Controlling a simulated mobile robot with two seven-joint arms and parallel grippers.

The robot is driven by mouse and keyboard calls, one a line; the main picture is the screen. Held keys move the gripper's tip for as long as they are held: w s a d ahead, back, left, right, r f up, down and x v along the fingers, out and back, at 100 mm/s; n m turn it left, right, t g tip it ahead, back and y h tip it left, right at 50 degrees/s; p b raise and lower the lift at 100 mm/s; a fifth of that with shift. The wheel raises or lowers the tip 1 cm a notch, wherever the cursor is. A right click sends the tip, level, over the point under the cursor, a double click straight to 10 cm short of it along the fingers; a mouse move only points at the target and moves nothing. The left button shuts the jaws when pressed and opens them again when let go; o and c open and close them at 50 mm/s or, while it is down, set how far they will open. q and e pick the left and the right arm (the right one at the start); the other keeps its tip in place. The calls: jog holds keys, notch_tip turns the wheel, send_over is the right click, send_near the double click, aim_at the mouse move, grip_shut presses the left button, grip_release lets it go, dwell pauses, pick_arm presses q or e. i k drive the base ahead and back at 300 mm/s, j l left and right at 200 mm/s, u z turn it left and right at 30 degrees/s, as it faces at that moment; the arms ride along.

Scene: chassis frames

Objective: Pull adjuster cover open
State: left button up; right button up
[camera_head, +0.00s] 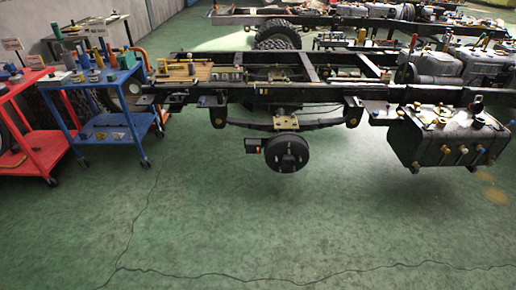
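A truck chassis frame (330,96) stands across the middle of the view. Below it hangs a round black hub or drum (287,153) on an axle, with a small dark block (253,146) beside its left side. I cannot pick out an adjuster cover at this distance, nor tell whether one is open or shut. Neither of my grippers shows in the head view.
A blue cart (115,121) with tools and a red cart (45,146) stand at the left. A black tank-like box (437,143) with coloured fittings hangs at the chassis's right. More chassis parts and a tyre (277,36) are behind. The green floor (260,225) in front is clear.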

aim_at(253, 146)
jog(key=i+l, duration=0.15)
jog(key=i, duration=0.45)
jog(key=i+l, duration=0.15)
jog(key=i, duration=0.45)
jog(key=i+l, duration=0.1)
jog(key=i, duration=0.55)
jog(key=i+l, duration=0.15)
jog(key=i, duration=0.45)
jog(key=i+l, duration=0.15)
jog(key=i, duration=0.45)
jog(key=u, duration=0.05)
